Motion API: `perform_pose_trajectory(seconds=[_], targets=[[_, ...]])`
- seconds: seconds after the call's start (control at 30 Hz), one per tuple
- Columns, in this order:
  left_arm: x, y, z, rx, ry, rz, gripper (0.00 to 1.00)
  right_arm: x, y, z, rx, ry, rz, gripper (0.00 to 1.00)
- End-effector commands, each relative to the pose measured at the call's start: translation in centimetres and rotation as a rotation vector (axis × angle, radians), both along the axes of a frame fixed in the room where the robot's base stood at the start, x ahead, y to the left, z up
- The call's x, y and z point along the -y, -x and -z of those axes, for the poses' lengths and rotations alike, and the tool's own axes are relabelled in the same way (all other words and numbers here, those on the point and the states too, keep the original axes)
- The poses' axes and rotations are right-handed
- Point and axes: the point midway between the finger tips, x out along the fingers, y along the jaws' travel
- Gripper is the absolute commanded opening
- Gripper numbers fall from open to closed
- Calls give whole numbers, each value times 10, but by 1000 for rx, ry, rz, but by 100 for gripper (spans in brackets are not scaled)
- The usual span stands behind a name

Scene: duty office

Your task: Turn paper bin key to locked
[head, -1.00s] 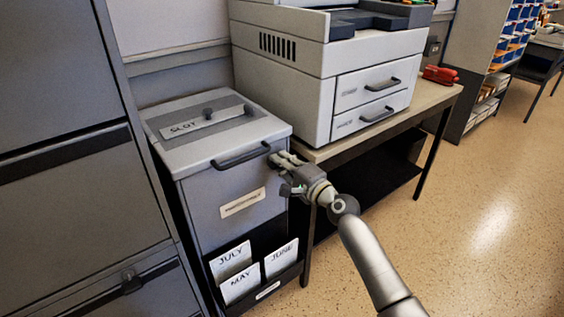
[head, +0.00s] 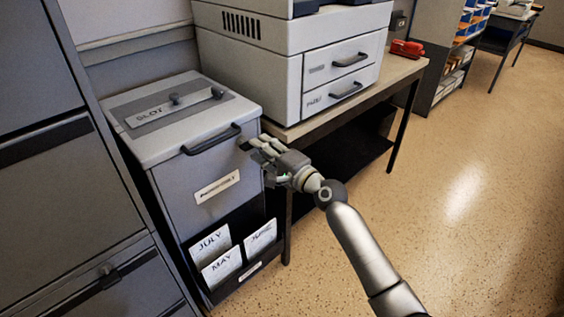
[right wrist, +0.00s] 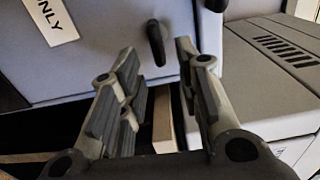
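The grey paper bin (head: 165,195) stands left of the printer, with a slot plate on its lid. A small dark key (right wrist: 156,42) sits on its front face near the top right corner. In the right wrist view it is elongated and runs nearly up and down the picture. In the head view the key (head: 243,144) shows just beyond my right fingertips. My right gripper (head: 258,149) is open and empty in front of it. In the right wrist view its fingers (right wrist: 158,85) stand either side of the key's line, apart from it. My left gripper is out of view.
The bin's black handle (head: 211,140) is just left of the key. The printer (head: 290,65) stands on a table (head: 405,80) at the right. A grey cabinet (head: 50,190) is close on the left. Cards stand in the bin's front pocket. Floor at right is clear.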

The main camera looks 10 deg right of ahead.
Motion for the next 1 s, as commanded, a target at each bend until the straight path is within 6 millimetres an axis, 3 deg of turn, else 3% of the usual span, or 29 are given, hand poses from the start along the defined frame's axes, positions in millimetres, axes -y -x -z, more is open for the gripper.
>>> perform_pose_trajectory(seconds=[0.43, 1.0], targets=[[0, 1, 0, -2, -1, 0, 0, 41, 56, 1, 0, 1, 1, 31], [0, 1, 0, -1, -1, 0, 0, 48, 66, 0, 0, 0, 1, 31]])
